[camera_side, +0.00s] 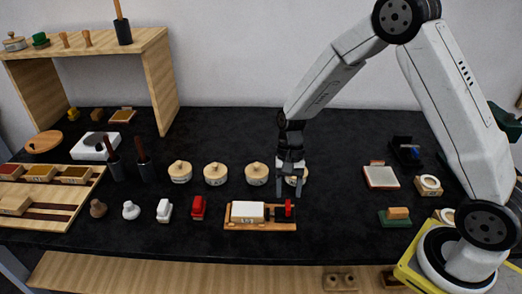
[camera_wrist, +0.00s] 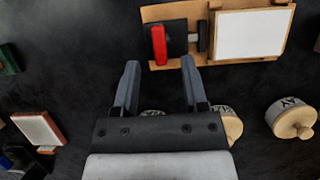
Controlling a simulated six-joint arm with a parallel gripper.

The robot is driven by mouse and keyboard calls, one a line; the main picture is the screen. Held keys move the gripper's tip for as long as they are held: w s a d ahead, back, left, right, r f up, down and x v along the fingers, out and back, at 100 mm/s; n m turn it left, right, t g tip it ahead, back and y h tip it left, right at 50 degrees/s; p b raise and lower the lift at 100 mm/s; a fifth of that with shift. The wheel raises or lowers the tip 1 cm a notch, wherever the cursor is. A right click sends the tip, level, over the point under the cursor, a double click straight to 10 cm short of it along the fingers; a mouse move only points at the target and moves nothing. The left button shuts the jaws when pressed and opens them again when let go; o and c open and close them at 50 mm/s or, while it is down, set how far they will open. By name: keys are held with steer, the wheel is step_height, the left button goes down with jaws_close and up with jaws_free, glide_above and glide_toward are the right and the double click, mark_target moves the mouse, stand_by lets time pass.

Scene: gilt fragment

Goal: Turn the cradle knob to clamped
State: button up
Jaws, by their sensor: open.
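The cradle (camera_side: 258,227) is a wooden base on the black table in the side view, holding a white block (camera_side: 247,211). Its red knob (camera_side: 288,208) is at the right end. In the wrist view the cradle (camera_wrist: 215,9) is at the top, with the red knob (camera_wrist: 159,45) upright beside a dark block and the white block (camera_wrist: 250,34) to its right. My gripper (camera_side: 290,194) is open and empty, pointing down just behind the knob. In the wrist view my gripper's fingertips (camera_wrist: 160,65) are below the knob, apart from the cradle.
Several lidded round pots, including one pot (camera_side: 256,173), stand in a row behind the cradle; one is partly hidden by my gripper. A red object (camera_side: 198,207) stands left of the cradle. A white-topped pad (camera_side: 381,176) lies to the right. Table between cradle and pad is clear.

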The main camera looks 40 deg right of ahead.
mark_target(288, 204)
steer(key=shift+x, duration=1.95)
jaws_close()
